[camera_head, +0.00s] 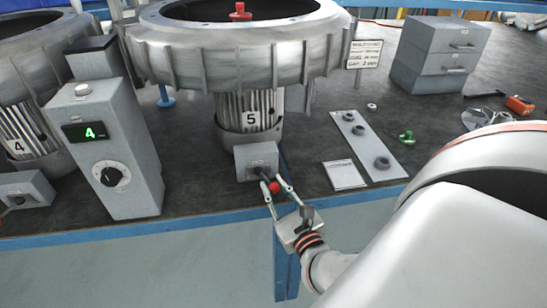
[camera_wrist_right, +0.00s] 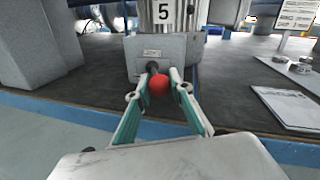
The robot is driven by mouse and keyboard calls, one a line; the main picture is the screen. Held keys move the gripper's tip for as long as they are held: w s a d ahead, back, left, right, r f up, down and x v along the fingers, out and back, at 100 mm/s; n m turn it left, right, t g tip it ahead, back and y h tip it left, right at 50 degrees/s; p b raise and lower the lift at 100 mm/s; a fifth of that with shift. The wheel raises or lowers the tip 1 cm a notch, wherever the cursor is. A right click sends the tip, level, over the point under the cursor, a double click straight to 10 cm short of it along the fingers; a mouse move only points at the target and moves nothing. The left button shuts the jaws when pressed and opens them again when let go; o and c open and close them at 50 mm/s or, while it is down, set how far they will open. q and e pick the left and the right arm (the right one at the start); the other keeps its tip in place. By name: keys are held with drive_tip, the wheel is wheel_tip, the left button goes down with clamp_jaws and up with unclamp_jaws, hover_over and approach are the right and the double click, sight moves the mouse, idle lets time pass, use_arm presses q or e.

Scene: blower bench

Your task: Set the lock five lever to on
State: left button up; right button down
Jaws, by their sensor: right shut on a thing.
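The lock five lever has a red ball knob (camera_head: 274,187) on a dark stem that comes out of a grey box (camera_head: 256,160) below the blower marked 5 (camera_head: 250,118). My right gripper (camera_head: 275,186) is at the front of that box, with its fingers on either side of the knob. In the right wrist view the red knob (camera_wrist_right: 159,86) sits between the two fingertips (camera_wrist_right: 160,80), and the gripper is shut on it. The stem behind the knob shows only in part. Any on or off marks on the box are too small to read. My left gripper is not in view.
A grey control box (camera_head: 105,150) with a green display reading 4 and a dial stands to the left. A similar lever box (camera_head: 22,190) sits below blower 4. A white card (camera_head: 343,175) and a plate with several dark rings (camera_head: 368,145) lie to the right.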

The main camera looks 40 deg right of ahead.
drive_tip(key=shift+d+r, duration=0.1)
drive_tip(key=c, duration=1.8)
unclamp_jaws()
drive_tip(key=shift+o, duration=0.2)
drive_tip(key=v, duration=1.2)
